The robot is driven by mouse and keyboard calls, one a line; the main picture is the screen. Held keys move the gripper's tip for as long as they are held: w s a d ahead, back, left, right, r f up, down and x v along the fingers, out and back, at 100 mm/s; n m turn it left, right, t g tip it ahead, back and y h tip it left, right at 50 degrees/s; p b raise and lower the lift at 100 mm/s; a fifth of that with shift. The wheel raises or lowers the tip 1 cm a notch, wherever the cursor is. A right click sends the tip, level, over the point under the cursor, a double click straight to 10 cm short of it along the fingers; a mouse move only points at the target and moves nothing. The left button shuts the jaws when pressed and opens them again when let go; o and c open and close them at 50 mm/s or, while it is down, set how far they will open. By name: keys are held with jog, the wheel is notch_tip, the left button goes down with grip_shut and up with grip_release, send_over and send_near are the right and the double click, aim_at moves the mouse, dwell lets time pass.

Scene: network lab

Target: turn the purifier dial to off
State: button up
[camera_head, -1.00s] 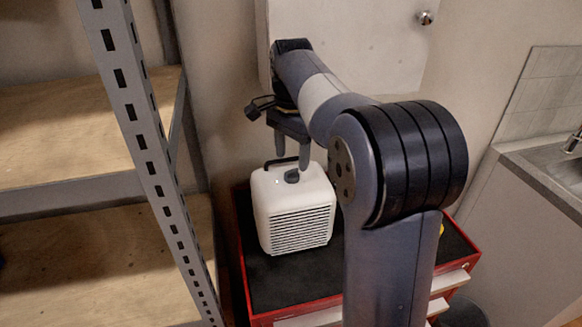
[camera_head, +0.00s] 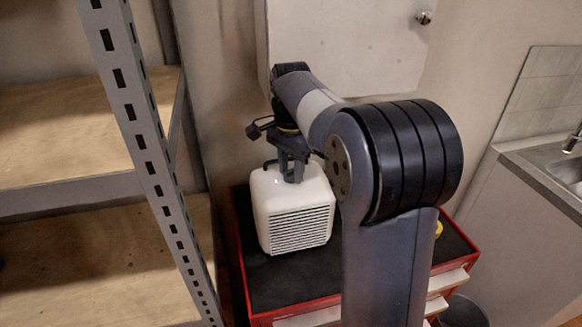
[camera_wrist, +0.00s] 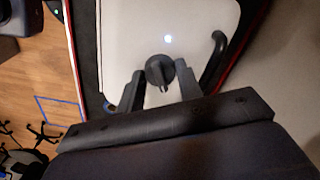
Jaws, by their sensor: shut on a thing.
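The white purifier (camera_head: 293,212) stands upright on the black top of the red cabinet, its slatted grille facing the head camera. Its top also shows in the wrist view (camera_wrist: 190,25), with a small lit spot and a black handle (camera_wrist: 213,60) at one side. The dark round dial (camera_wrist: 158,68) with a raised grip is on the top. My gripper (camera_head: 292,178) reaches down onto the purifier's top. In the wrist view my gripper (camera_wrist: 159,80) has one finger on each side of the dial and is shut on it. The head view hides the dial behind the fingers.
The red cabinet (camera_head: 243,275) bears the purifier, with bare black top in front of it. A metal shelf rack (camera_head: 150,150) stands close on the left. A sink counter (camera_head: 545,180) is at the right. A white wall cabinet (camera_head: 350,45) is behind my arm.

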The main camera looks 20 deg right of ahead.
jog(key=c, duration=0.3)
jog(key=shift+c, duration=0.2)
jog(key=n+p, duration=0.2)
jog(key=n, duration=0.1)
jog(key=shift+r+n+p, duration=0.15)
jog(key=shift+n+p, duration=0.15)
jog(key=shift+n, duration=0.1)
jog(key=n+p, duration=0.1)
jog(key=n, duration=0.2)
jog(key=shift+n+p, duration=0.3)
jog(key=shift+n, duration=0.1)
jog(key=shift+n+p, duration=0.6)
jog(key=shift+n, duration=1.5)
